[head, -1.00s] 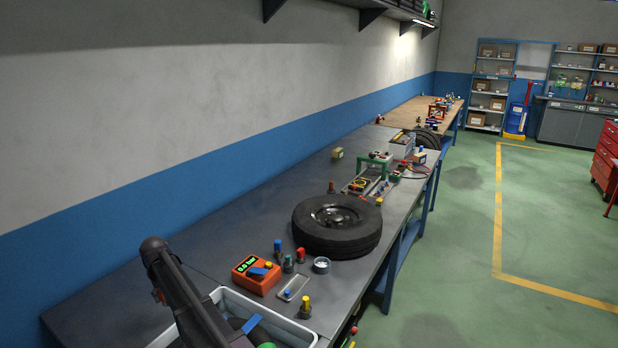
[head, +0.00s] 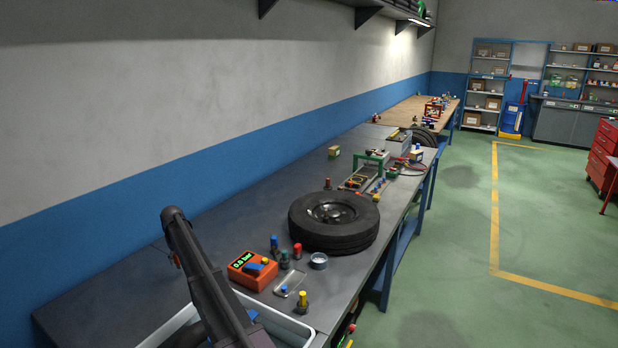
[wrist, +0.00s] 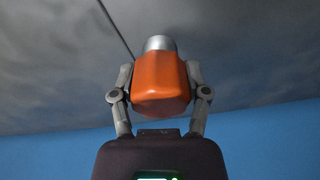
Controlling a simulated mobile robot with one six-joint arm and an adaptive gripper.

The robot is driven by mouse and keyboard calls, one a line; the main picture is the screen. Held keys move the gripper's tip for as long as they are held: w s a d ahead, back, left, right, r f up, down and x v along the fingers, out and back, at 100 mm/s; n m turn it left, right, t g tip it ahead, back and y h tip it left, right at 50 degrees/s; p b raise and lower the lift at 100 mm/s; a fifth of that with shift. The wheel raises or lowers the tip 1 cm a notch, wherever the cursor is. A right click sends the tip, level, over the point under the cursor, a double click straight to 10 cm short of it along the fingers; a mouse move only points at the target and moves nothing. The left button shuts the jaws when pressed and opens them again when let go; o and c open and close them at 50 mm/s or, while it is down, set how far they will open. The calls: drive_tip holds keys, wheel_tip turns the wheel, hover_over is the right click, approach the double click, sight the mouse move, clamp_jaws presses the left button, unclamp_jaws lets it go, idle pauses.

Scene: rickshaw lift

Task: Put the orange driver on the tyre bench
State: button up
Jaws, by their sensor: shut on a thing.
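My gripper (wrist: 160,92) is shut on the orange driver (wrist: 160,84), a stubby orange body with a silver end, in the wrist view. Its fingers press on both sides of the orange body, and the silver end points away from the camera. The driver and gripper cannot be made out in the head view, where only my dark arm shows at the lower left. The tyre bench (head: 245,218) is the dark grey bench along the wall, with a black tyre (head: 334,235) lying flat on it.
An orange gauge box (head: 251,281), several coloured-cap bottles, a clear tray (head: 290,281) and a grey ring (head: 319,261) stand before the tyre. A white-rimmed bin (head: 290,326) is at the near end. Bare bench lies along the wall, left of the tyre.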

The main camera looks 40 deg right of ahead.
drive_tip(key=w+d, duration=0.3)
drive_tip(key=shift+w+d+f, duration=0.2)
drive_tip(key=shift+d+f, duration=0.1)
drive_tip(key=shift+f, duration=0.05)
drive_tip(key=shift+a, duration=0.2)
drive_tip(key=b, duration=0.2)
hover_over(150, 291)
drive_tip(key=d, duration=0.2)
drive_tip(key=shift+s+a+f, duration=0.15)
drive_tip(key=shift+a+f, duration=0.05)
drive_tip(key=shift+f, duration=0.5)
drive_tip(key=shift+a, duration=0.1)
drive_tip(key=shift+a, duration=0.2)
drive_tip(key=shift+s+a+f+b, duration=0.15)
drive_tip(key=shift+a+f+b, duration=0.3)
drive_tip(key=shift+f, duration=0.1)
drive_tip(key=shift+d+f+b, duration=0.1)
drive_tip(key=shift+f+b, duration=1.15)
drive_tip(key=shift+f, duration=0.05)
drive_tip(key=shift+f, duration=0.15)
